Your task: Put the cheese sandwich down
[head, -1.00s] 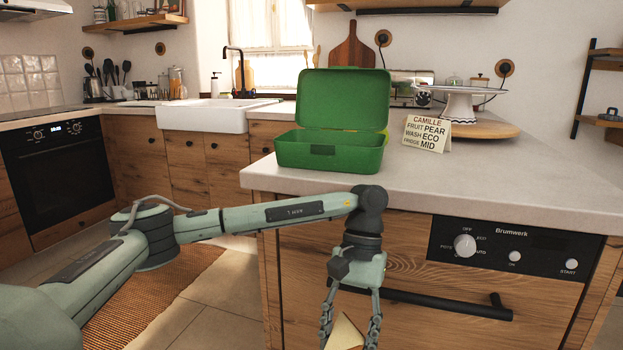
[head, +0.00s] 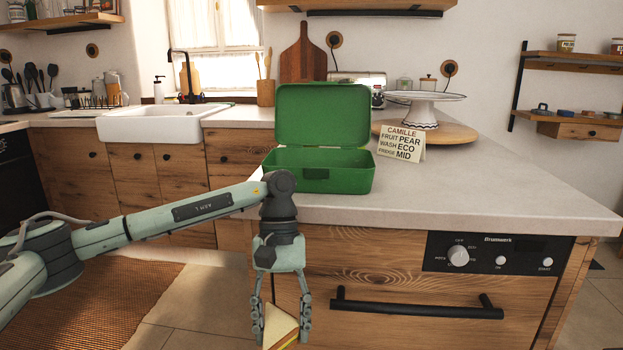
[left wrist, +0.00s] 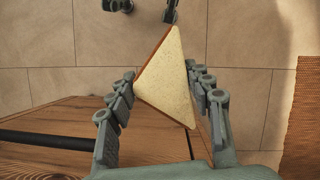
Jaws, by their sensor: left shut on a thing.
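My left gripper (head: 279,312) is shut on the cheese sandwich (head: 281,327), a triangular wedge of pale bread with filling along its side. It hangs in front of the counter's wooden front, below the level of the countertop. In the left wrist view the sandwich (left wrist: 169,82) sits between the two fingers, above the tiled floor. A green lunchbox (head: 321,172) stands on the counter with its lid raised. I cannot see into its bottom. My right gripper is not in view.
A small card (head: 402,143) with writing stands right of the lunchbox. Behind it are a round wooden board (head: 455,134) and a white cake stand (head: 424,112). The countertop (head: 480,191) is clear at the front right. A dark handle (head: 415,308) sticks out below the control panel.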

